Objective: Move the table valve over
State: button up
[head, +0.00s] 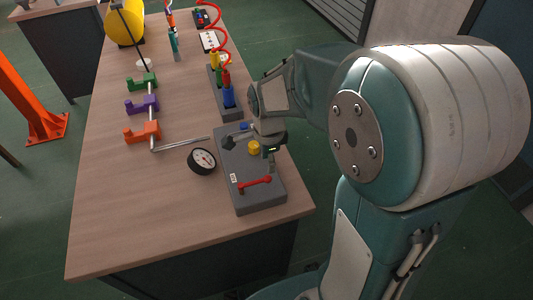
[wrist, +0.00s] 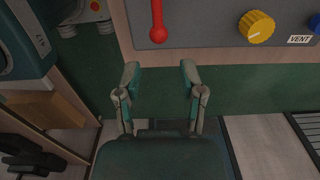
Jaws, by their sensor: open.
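The table valve appears to be the red lever (head: 255,184) on a grey panel box (head: 242,201), near the box's front end. In the wrist view the red lever (wrist: 157,17) hangs down from the top edge, with its round end over the grey panel (wrist: 195,20). My gripper (head: 250,141) is at the far part of the box, near the yellow knob. In the wrist view my gripper (wrist: 160,72) is open and empty. Its two fingers are apart, below the lever's round end in the picture and not touching it. The lever's upper part is cut off there.
A yellow knob (head: 254,147) sits on the box, and a VENT label (wrist: 299,39) shows beside it. A black gauge (head: 202,161) lies left of the box. Coloured hooks (head: 142,132) and a bent rod (head: 180,145) lie further left. The table's front left is clear.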

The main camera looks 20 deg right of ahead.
aim_at(268, 176)
notch_tip(268, 176, down, 7)
jog(key=shift+f, duration=0.1)
jog(key=c, duration=0.6)
